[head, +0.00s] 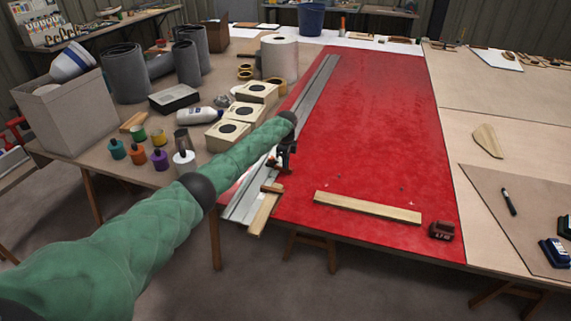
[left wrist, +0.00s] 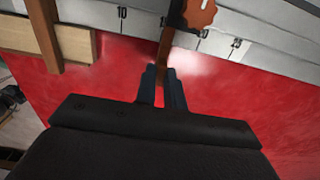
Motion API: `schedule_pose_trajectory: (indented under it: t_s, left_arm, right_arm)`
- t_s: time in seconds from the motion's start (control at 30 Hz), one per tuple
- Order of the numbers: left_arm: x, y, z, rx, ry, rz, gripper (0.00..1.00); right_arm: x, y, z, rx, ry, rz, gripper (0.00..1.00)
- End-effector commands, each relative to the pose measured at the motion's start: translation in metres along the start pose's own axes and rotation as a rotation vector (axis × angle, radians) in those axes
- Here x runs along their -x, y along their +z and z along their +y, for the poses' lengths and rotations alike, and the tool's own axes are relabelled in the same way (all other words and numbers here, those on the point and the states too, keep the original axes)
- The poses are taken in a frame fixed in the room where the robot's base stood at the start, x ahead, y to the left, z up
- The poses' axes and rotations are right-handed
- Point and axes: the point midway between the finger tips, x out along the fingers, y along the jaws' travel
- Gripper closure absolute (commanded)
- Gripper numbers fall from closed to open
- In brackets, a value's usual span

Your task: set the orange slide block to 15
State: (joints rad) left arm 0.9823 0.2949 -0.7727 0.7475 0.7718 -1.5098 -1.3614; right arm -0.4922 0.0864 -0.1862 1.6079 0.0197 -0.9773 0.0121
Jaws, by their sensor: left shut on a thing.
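The metal rail with a number scale (head: 316,89) lies along the left side of the red surface. In the left wrist view, 10 and 15 are readable on the scale (left wrist: 122,14). The orange knob of the slide block (left wrist: 199,13) is on the rail between those two numbers, cut by the upper picture edge. A narrow brown piece runs from beside it down to my left gripper (left wrist: 163,75). The gripper is shut on this piece, at the rail's edge. In the head view my left gripper (head: 279,160) hides most of the slide block.
A wooden strip with a crosspiece (head: 262,214) sits at the rail's near end. Paint pots and boxed blocks crowd the left. The red surface's middle is clear.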

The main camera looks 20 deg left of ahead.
Motion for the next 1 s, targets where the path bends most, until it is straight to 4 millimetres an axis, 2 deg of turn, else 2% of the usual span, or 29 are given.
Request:
schedule_pose_trajectory:
  t_s: [0.13,0.17,0.23,0.27,0.57,0.7,1.0]
  left_arm:
    - [0.001,0.000,-0.001,0.000,-0.001,0.001,1.00]
    - [0.001,0.000,-0.001,0.000,-0.001,0.001,0.83]
    - [0.001,0.000,0.000,0.000,-0.001,0.001,0.70]
    - [0.001,0.000,0.000,0.000,-0.001,0.001,0.67]
    - [0.002,0.000,0.000,0.000,-0.001,0.000,0.67]
    - [0.012,0.000,-0.001,0.000,-0.003,0.001,0.67]
    - [0.057,-0.001,-0.001,-0.001,-0.002,0.000,0.67]
  right_arm:
    - [0.000,0.000,0.000,0.000,0.000,0.000,0.64]
    - [0.000,0.000,0.000,0.000,0.000,0.000,0.64]
    - [0.000,0.000,0.000,0.000,0.000,0.000,0.64]
    - [0.000,0.000,0.000,0.000,0.000,0.000,0.64]
    - [-0.002,0.001,0.000,0.000,0.000,-0.002,0.64]
    - [-0.001,0.000,0.000,-0.001,-0.001,-0.007,0.64]
    - [0.047,-0.020,-0.010,-0.004,-0.014,-0.006,0.64]
